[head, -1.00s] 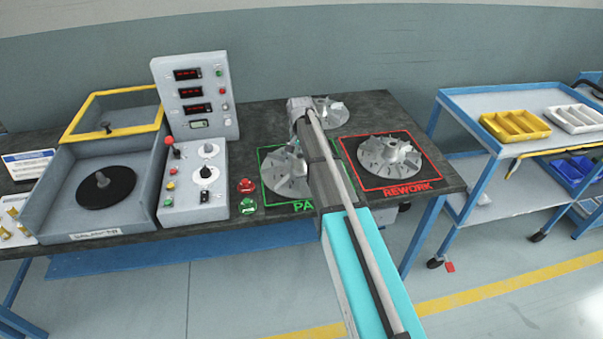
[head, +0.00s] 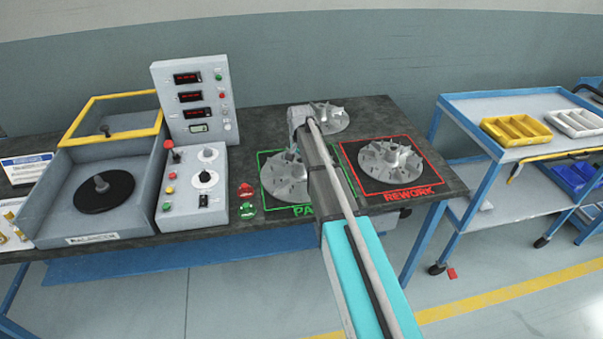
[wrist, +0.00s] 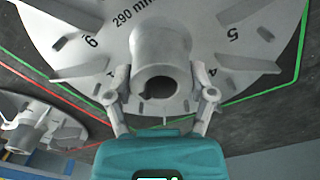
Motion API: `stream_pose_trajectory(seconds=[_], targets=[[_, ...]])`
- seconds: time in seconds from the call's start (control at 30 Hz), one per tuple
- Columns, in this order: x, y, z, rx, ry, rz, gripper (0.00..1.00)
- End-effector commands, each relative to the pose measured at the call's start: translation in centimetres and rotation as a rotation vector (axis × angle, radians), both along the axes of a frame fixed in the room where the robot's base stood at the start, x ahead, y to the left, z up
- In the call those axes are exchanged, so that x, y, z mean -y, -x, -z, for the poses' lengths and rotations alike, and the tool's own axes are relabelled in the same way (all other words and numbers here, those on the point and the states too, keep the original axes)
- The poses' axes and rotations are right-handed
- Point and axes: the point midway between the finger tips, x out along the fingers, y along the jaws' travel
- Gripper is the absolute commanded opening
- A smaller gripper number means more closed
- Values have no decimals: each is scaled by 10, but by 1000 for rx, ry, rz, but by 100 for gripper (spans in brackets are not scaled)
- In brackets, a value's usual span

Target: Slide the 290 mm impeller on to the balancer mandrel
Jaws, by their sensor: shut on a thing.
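The 290 mm impeller (wrist: 75,35) is a grey bladed disc with printed numbers and a hollow hub. It also shows in the head view (head: 283,183), within the green PASS square, partly behind my arm. My gripper (wrist: 160,82) is shut on its hub, one finger on each side, in the wrist view. In the head view the fingers are hidden by the arm. I cannot tell whether the impeller touches the bench.
A second impeller (head: 390,160) lies in the red REWORK square; a third (head: 330,117) lies behind. A control box (head: 192,185) and tall display panel (head: 195,100) stand between the impellers and the balancer. The balancer's yellow-framed cover (head: 115,120) is raised.

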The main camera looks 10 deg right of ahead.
Motion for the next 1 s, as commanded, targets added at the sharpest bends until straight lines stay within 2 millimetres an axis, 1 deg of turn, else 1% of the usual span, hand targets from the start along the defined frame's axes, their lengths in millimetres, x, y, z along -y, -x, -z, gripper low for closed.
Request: stream_pose_trajectory(seconds=[0.03,0.1,0.13,0.37,1.0], targets=[[-1,0,0,1,-2,-1,35],[-1,0,0,1,-2,-1,22],[-1,-1,0,1,-2,-1,21],[-1,-1,-4,1,-3,-1,21],[0,0,-29,0,-1,0,21]])
